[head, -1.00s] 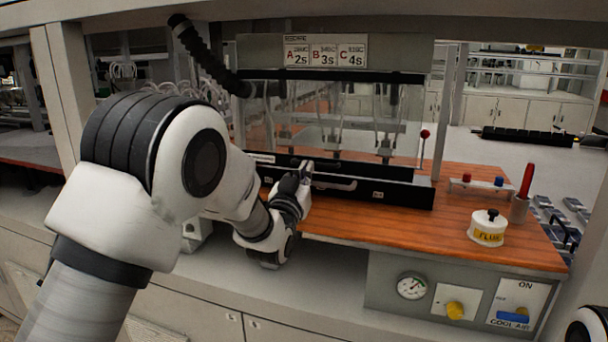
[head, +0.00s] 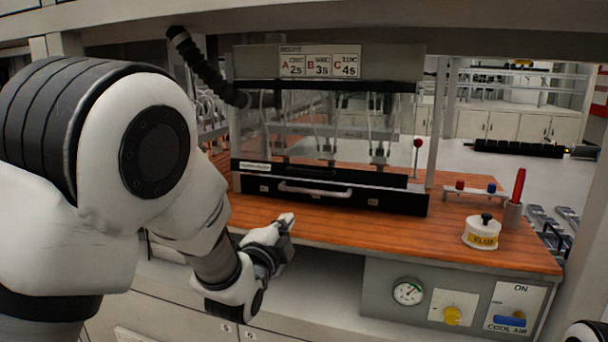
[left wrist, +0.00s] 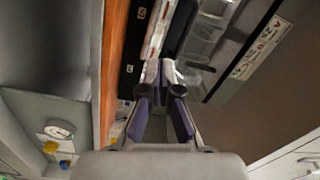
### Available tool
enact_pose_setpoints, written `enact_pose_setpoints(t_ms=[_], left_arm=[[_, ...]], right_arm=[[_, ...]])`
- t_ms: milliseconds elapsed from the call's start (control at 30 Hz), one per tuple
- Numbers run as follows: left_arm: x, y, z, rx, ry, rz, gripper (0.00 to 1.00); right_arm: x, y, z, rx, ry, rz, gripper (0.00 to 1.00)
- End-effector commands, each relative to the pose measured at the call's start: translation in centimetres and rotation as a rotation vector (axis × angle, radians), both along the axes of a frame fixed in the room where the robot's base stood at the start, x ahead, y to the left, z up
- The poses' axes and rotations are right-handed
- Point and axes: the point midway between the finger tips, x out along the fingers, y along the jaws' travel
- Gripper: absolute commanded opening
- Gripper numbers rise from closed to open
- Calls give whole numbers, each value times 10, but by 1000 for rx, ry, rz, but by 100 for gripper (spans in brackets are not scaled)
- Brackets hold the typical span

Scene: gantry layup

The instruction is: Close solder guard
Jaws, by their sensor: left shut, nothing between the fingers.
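The solder guard (head: 345,125) is a clear pane in the head view, with a dark top edge and a black lower rail (head: 330,172). The rail sits low, just above a black front panel (head: 385,200). A pale bar handle (head: 315,190) runs across the front there. Wires and fixtures show through the pane. My left gripper (head: 286,219) is shut and empty, in front of and below the handle, apart from it, near the wooden bench edge. In the left wrist view its fingertips (left wrist: 161,70) are together, with the black front beyond them. My right gripper is not in view.
A white flux pot (head: 481,234), a red tool in a holder (head: 517,200) and a small rack (head: 475,192) stand on the wooden top's right. A control box (head: 450,300) hangs below its edge. A red-knobbed rod (head: 418,146) stands beside the guard.

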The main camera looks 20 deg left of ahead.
Motion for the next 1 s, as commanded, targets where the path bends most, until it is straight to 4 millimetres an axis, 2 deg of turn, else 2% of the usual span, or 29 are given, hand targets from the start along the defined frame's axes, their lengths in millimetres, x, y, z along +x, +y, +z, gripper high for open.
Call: enact_pose_setpoints(t_ms=[33, 67, 100, 133, 233, 367, 467, 900, 1000], left_arm=[[-2, 0, 17, 128, 24, 4, 0], [-3, 0, 23, 207, 40, 5, 0], [-6, -1, 38, 275, 55, 3, 0], [-7, -1, 44, 275, 58, 2, 0], [-7, -2, 55, 271, 44, 3, 0], [1, -2, 54, 270, 42, 2, 0], [15, -3, 55, 269, 40, 3, 0], [108, -5, 57, 268, 40, 3, 0], [122, -5, 56, 268, 40, 3, 0]], right_arm=[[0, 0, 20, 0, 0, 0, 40], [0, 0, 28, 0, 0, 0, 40], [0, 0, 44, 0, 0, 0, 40], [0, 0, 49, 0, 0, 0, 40], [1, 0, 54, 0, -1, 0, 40], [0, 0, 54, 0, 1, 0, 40], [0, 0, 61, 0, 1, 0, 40], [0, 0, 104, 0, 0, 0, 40], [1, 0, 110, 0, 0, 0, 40]])
